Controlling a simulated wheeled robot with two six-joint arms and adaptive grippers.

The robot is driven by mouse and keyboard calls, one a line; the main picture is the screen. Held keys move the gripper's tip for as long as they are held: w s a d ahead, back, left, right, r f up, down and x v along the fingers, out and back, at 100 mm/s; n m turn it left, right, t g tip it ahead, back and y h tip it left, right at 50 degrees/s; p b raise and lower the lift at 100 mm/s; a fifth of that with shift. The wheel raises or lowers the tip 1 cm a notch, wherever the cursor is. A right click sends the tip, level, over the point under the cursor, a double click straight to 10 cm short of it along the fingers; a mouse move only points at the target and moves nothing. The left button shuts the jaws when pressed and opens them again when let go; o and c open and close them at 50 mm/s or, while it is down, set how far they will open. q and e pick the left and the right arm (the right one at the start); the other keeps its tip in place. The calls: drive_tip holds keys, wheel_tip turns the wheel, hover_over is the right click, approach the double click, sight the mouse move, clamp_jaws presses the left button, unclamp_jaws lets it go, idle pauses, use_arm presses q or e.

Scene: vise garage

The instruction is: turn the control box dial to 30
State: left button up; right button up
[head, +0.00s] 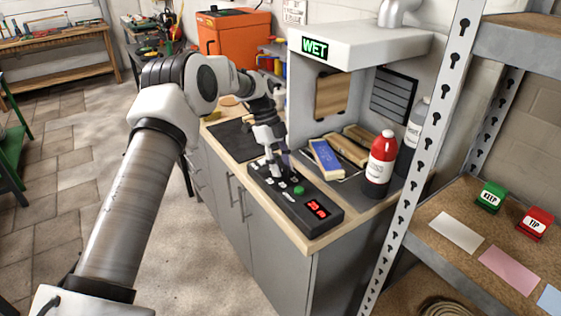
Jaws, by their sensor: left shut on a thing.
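The black control box (291,213) lies on the wooden counter in the head view. It has a green button (299,190) and a red lit display (317,208) whose digits are too small to read surely. My left gripper (277,172) reaches down onto the far-left end of the box and is shut on the dial there. The fingers hide most of the dial, so its pointer cannot be seen. My right gripper is not in view.
A red bottle (381,163) and a grey bottle (416,130) stand right of the box. A metal shelf upright (424,140) stands at the right.

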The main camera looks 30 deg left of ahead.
sight(283, 166)
use_arm(q)
drive_tip(key=m+g+p, duration=0.1)
drive_tip(key=m, duration=0.2)
drive_tip(key=m+g+y+p, duration=0.1)
drive_tip(key=m, duration=0.2)
drive_tip(key=shift+p, duration=0.4)
drive_tip(key=m+g+y, duration=0.1)
drive_tip(key=m, duration=0.2)
drive_tip(key=shift+w+d+p, duration=0.1)
drive_tip(key=shift+p, duration=0.3)
drive_tip(key=shift+m+y+p, duration=0.3)
drive_tip(key=shift+m+y, duration=0.1)
drive_tip(key=shift+m, duration=0.9)
drive_tip(key=o, duration=1.2)
drive_tip(key=shift+w, duration=0.1)
drive_tip(key=shift+c, duration=0.2)
wheel_tip(283, 166, up, 10)
